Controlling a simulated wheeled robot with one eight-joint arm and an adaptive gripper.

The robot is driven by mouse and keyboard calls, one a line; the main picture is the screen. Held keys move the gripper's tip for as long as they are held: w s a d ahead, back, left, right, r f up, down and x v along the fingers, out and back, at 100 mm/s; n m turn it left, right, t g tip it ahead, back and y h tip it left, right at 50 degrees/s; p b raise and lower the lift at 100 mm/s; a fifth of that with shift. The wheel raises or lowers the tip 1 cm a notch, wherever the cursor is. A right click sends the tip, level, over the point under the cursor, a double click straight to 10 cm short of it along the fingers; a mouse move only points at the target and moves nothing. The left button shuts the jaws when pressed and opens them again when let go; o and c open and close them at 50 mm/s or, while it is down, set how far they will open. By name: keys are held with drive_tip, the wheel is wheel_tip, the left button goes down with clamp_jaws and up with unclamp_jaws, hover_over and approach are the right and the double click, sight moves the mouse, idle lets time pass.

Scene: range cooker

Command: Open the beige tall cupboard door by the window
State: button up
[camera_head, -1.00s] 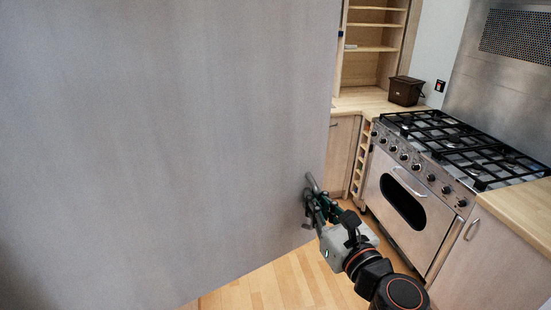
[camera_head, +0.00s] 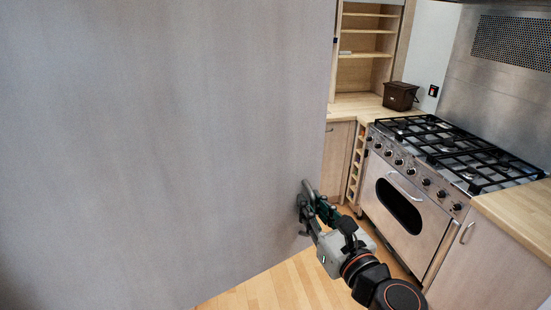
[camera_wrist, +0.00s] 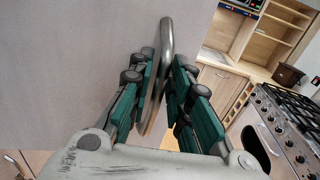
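The beige tall cupboard door (camera_head: 160,140) fills the left of the head view as a large flat panel. It stands swung out, with its free edge toward the cooker. Its curved metal bar handle (camera_wrist: 167,35) shows in the wrist view, near that edge. My gripper (camera_head: 308,208) is at the handle, low on the door's right side. In the wrist view, the green-padded fingers of my gripper (camera_wrist: 164,75) lie on both sides of the bar and close on it. The cupboard's inside is hidden behind the door.
A range cooker (camera_head: 408,205) stands at the right, with a wooden worktop (camera_head: 515,205) beside it. A dark brown bin (camera_head: 400,96) sits on the back counter by open shelves (camera_head: 367,45). Wooden floor (camera_head: 285,287) is clear below the door.

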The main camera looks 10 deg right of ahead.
sight(308, 161)
drive_tip(key=shift+r, duration=4.85)
drive_tip(key=shift+s, duration=0.15)
